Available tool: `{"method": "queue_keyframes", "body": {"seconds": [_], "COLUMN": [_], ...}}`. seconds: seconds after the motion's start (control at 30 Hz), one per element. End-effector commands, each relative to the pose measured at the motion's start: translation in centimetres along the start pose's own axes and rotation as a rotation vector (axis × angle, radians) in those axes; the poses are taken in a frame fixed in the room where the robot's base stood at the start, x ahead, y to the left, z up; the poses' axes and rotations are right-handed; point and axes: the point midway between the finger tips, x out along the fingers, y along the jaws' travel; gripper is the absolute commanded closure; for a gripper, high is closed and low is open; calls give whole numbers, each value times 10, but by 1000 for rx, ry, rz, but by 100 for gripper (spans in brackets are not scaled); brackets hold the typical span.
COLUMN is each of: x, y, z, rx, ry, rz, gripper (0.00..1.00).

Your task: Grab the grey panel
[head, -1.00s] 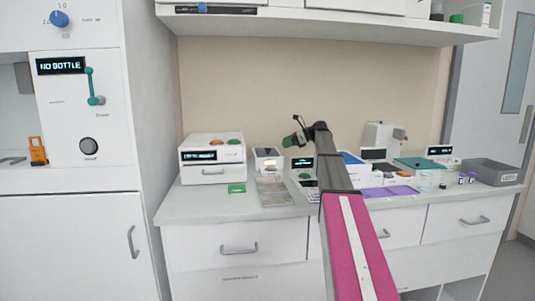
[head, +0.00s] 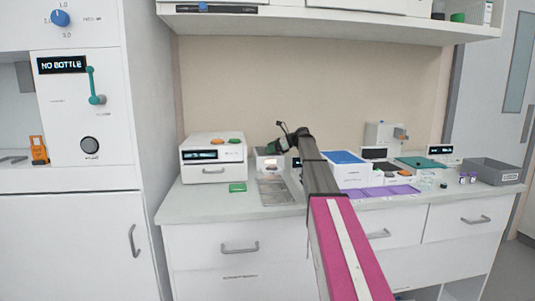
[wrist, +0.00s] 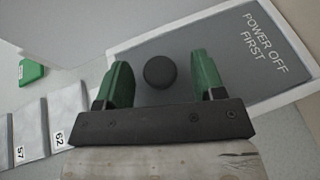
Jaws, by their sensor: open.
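The grey panel (wrist: 232,52) lies in the wrist view with white lettering "POWER OFF FIRST" and a white border. A round black knob (wrist: 160,72) stands on it. My gripper (wrist: 160,80) is open, its green fingers on either side of the knob with gaps to both. I cannot tell how far the fingertips are above the panel. In the head view my gripper (head: 277,149) is over a small white device (head: 268,163) on the counter; the panel is not clearly visible there.
Numbered grey plates (wrist: 68,112) and a green block (wrist: 32,72) lie to the left in the wrist view. In the head view, a white instrument (head: 212,158) stands left of my gripper, and a blue-topped white box (head: 346,168) stands right of it.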

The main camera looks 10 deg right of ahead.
Motion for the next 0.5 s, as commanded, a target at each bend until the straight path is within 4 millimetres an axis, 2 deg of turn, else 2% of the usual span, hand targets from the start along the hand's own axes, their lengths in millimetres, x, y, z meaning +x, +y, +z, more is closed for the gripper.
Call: {"method": "queue_keyframes", "body": {"seconds": [0.03,0.2,0.5], "x": [0,0,-1], "y": [0,0,0], "z": [0,0,1], "rx": [0,0,-1], "ry": [0,0,-1], "rz": [0,0,0], "gripper": [40,95,95]}}
